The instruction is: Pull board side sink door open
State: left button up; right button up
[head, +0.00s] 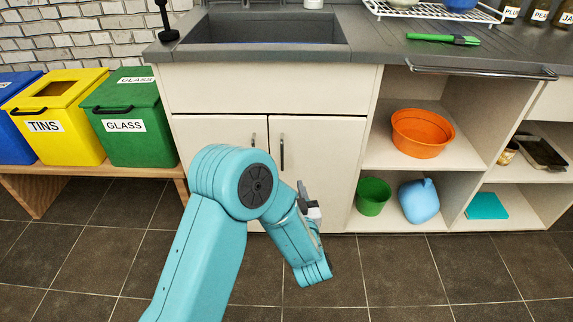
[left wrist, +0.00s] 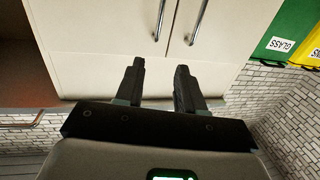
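The sink cabinet has two closed cream doors, a left one (head: 215,133) and a right one (head: 318,150). The right door is beside the open shelves. A thin upright metal handle (head: 282,153) is on the right door, and another (head: 253,139) is on the left door. My left gripper (head: 308,198) is in front of the right door, partly hidden by my wrist. The left wrist view shows its two dark fingers (left wrist: 158,88) apart with nothing between them. The right door's handle (left wrist: 160,20) is beyond the fingertips, not touched. My right gripper is out of view.
Open shelves to the right hold an orange bowl (head: 422,133), a green cup (head: 373,196) and a blue container (head: 418,200). Yellow (head: 62,110) and green (head: 128,118) bins stand on a wooden bench at left. A metal rail (head: 480,70) juts from the counter. The tiled floor is clear.

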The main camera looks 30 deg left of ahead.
aim_at(282, 151)
pick_arm(q)
jog(key=b+x, duration=0.1)
jog(key=x, duration=0.4)
jog(key=b+x, duration=0.2)
jog(key=x, duration=0.3)
jog(key=f+b+x, duration=0.1)
jog(key=x, duration=0.5)
jog(key=shift+w+d+f+b, duration=0.1)
jog(key=shift+w+d+b, duration=0.05)
jog(key=shift+w+b, duration=0.15)
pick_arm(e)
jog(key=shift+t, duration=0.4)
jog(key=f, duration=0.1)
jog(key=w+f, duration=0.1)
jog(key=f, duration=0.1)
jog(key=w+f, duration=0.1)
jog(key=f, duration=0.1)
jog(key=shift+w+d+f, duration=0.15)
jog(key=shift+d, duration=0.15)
pick_arm(q)
grip_shut()
